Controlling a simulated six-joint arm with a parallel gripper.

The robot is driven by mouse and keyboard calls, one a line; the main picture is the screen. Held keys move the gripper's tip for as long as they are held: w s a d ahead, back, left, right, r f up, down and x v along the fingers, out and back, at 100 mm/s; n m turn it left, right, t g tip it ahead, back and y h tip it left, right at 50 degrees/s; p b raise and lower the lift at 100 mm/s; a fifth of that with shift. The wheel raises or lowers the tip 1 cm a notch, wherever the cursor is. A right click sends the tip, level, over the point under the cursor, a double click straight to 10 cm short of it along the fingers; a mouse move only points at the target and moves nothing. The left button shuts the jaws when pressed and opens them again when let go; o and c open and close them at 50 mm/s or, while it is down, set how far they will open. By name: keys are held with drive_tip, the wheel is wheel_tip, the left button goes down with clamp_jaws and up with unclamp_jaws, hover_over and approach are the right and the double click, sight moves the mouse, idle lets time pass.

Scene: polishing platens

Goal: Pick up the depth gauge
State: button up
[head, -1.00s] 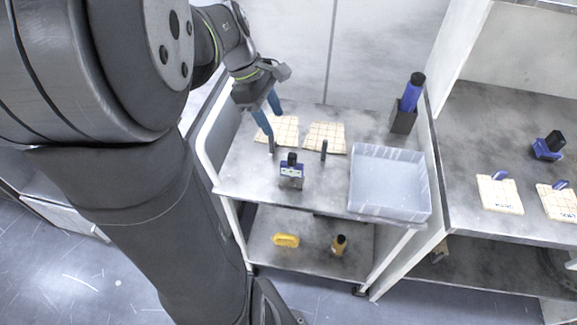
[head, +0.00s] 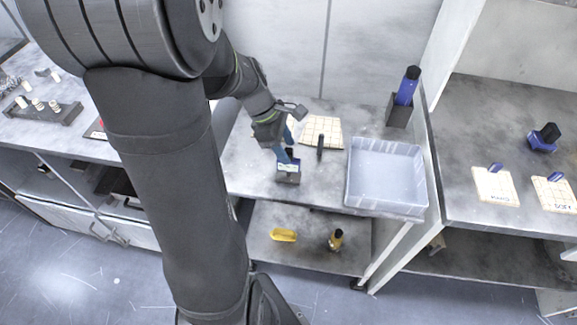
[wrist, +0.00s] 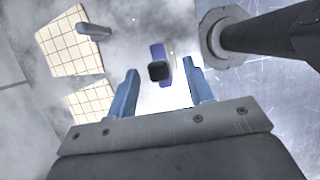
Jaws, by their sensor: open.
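The depth gauge, a small block with a blue body, a pale display face and a black top, stands on the cart's upper shelf in the head view (head: 288,175). The wrist view shows it from above as a blue strip with a black knob (wrist: 159,70). My gripper (head: 287,156) is open just above and behind it. In the wrist view the blue fingers stand on either side of the gauge, with gaps on both sides. I cannot tell how far down the fingers reach. My gripper partly hides its top in the head view.
A dark upright post (head: 320,147) stands right of the gauge, near a gridded pad (head: 322,131). A grey bin (head: 386,175) is farther right. A blue cylinder in a dark holder (head: 399,109) stands at the back. A similar blue-black device (head: 543,138) is on the right bench.

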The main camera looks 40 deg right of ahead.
sight(291, 157)
drive_tip(key=x, duration=0.5)
drive_tip(key=shift+w+a, duration=0.1)
drive_tip(key=shift+w, duration=0.15)
clamp_jaws()
